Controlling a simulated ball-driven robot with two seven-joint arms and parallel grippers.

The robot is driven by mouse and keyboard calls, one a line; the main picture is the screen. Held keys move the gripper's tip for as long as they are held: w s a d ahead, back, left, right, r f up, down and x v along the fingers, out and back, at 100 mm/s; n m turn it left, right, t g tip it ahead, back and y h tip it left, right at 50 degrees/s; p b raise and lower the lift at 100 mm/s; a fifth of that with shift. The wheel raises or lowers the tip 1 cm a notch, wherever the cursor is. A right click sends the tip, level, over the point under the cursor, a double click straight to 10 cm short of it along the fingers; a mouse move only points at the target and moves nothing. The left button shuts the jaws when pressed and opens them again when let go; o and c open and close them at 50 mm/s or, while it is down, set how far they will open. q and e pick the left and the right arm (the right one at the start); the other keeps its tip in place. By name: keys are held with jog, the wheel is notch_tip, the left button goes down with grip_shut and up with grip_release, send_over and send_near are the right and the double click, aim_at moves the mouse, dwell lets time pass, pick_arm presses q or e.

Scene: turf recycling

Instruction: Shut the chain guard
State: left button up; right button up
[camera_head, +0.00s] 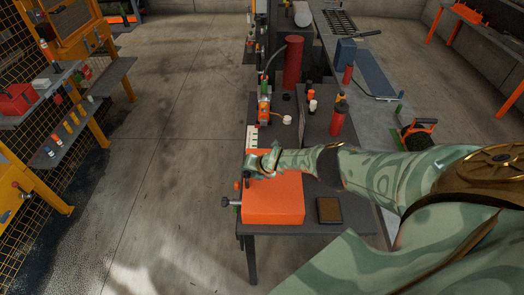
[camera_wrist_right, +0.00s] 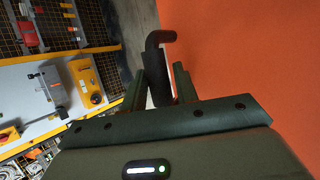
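The chain guard appears to be the large orange box-like cover (camera_head: 275,205) on the near end of the dark bench; its orange face fills the right of the right wrist view (camera_wrist_right: 250,60). My right gripper (camera_head: 250,172) is at the cover's far left corner. In the right wrist view, a black bent handle (camera_wrist_right: 156,75) stands between my gripper's fingers (camera_wrist_right: 157,85), close beside the orange face. The fingers look apart, with a pale gap beside the handle; firm contact is not visible. My left gripper is not in view.
A dark knob (camera_head: 228,202) sticks out left of the cover. A brown-topped dark block (camera_head: 329,210) lies right of it. A red bottle (camera_head: 338,119) and a tall red cylinder (camera_head: 293,62) stand farther back. Open concrete floor (camera_head: 165,130) lies left of the bench.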

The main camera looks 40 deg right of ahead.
jog(key=p+v, duration=0.9)
jog(key=v, duration=0.6)
jog(key=shift+s, duration=0.15)
jog(key=shift+a, duration=0.1)
